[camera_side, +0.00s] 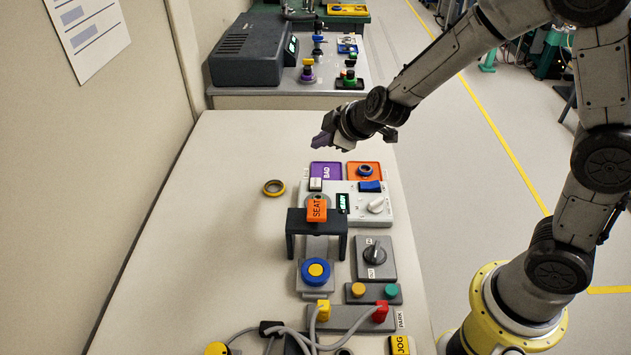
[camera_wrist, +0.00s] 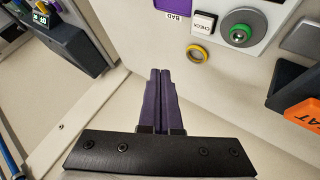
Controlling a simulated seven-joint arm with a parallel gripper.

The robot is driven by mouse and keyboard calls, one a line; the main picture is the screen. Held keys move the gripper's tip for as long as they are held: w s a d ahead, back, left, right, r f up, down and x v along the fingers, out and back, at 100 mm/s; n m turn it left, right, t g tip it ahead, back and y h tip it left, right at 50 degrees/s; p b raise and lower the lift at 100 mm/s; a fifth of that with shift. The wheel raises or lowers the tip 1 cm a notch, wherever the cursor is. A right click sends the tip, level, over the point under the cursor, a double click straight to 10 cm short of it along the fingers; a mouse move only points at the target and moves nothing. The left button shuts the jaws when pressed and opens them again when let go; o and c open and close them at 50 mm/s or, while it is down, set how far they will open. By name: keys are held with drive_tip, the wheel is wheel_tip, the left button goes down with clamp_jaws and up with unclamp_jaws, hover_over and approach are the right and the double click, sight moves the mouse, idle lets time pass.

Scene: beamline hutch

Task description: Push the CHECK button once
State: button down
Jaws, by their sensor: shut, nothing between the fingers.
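The CHECK button (camera_wrist: 205,23) is a white square cap with dark lettering at the panel's corner in the wrist view. In the side view a white cap (camera_side: 316,184), its lettering too small to read, sits at the panel's left edge near the purple BAD pad (camera_side: 326,165). My gripper (camera_side: 321,141) is in the air beyond the panel, above the bench's far end. Its purple fingers (camera_wrist: 160,72) are closed together and empty, pointing up the wrist picture. They show to the left of and below the button there, apart from it.
A loose yellow ring (camera_side: 273,187) lies on the bench beside the panel. A dark stand with an orange SEAT tag (camera_side: 317,210) rises close to the button. A green display (camera_side: 342,203) and a white knob (camera_side: 376,205) are on the panel. The bench's left side is clear.

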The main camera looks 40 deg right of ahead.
sight(320, 184)
drive_tip(key=shift+f, duration=4.25)
drive_tip(key=shift+f, duration=0.4)
drive_tip(key=shift+f, duration=0.45)
drive_tip(key=shift+r, duration=0.85)
drive_tip(key=shift+r, duration=2.5)
